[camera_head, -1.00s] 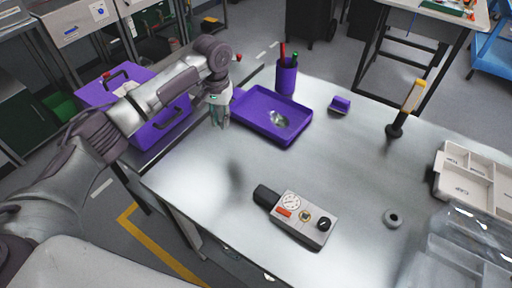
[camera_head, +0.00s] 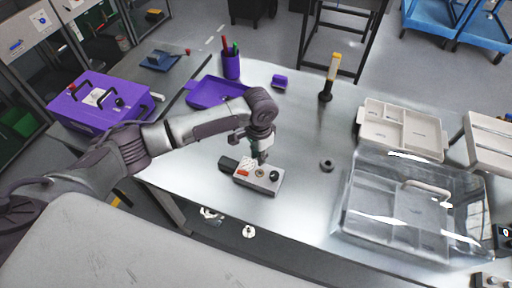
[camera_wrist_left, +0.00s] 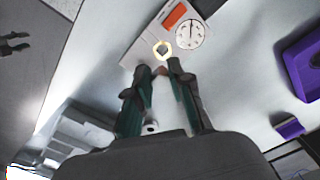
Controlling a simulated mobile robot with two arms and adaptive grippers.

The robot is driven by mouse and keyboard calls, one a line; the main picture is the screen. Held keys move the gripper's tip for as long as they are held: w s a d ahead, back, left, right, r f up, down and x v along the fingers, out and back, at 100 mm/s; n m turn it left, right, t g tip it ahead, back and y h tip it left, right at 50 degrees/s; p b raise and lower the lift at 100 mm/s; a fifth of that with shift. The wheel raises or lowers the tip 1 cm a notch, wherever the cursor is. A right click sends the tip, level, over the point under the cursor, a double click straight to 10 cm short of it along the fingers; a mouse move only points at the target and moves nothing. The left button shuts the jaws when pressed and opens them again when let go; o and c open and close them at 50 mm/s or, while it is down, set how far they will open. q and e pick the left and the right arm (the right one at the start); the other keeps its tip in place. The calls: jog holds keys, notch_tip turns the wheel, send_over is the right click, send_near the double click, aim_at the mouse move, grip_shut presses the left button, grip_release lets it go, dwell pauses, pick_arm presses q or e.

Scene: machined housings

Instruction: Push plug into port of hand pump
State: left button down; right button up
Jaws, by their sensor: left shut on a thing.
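The hand pump (camera_head: 258,180) is a light grey box with a gauge, a red label, a black knob and a dark end piece. It lies on the metal table and also shows in the left wrist view (camera_wrist_left: 148,38). Its port (camera_wrist_left: 163,50) shows as a pale yellow ring there, just beyond my fingertips. My left gripper (camera_head: 262,160) points down over the pump's top face. In the wrist view, its fingertips (camera_wrist_left: 160,69) are close together on a small part, taken to be the plug, mostly hidden by the fingers. I cannot tell whether it touches the port. My right gripper is not in view.
A purple tray (camera_head: 201,99) and a pen cup (camera_head: 231,66) stand behind. A dark ring (camera_head: 327,165) lies right of the pump. A clear-lidded box (camera_head: 350,200) and a compartment tray (camera_head: 366,133) fill the right side. A yellow-topped tool (camera_head: 332,70) stands upright at the back.

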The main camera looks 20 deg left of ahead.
aim_at(258, 170)
pick_arm(q)
jog(key=shift+w+a+f, duration=0.1)
jog(key=shift+w+a, duration=0.05)
jog(key=shift+f, duration=0.75)
jog(key=shift+f+b, duration=0.6)
jog(key=shift+f, duration=0.2)
jog(key=shift+f+b, duration=1.2)
jog(key=shift+f, duration=1.3)
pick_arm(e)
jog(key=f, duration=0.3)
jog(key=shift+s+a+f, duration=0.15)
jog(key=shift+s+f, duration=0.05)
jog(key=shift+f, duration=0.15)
pick_arm(q)
jog(key=shift+f, duration=0.45)
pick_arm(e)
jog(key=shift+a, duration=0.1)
pick_arm(q)
jog(key=c, duration=1)
grip_release()
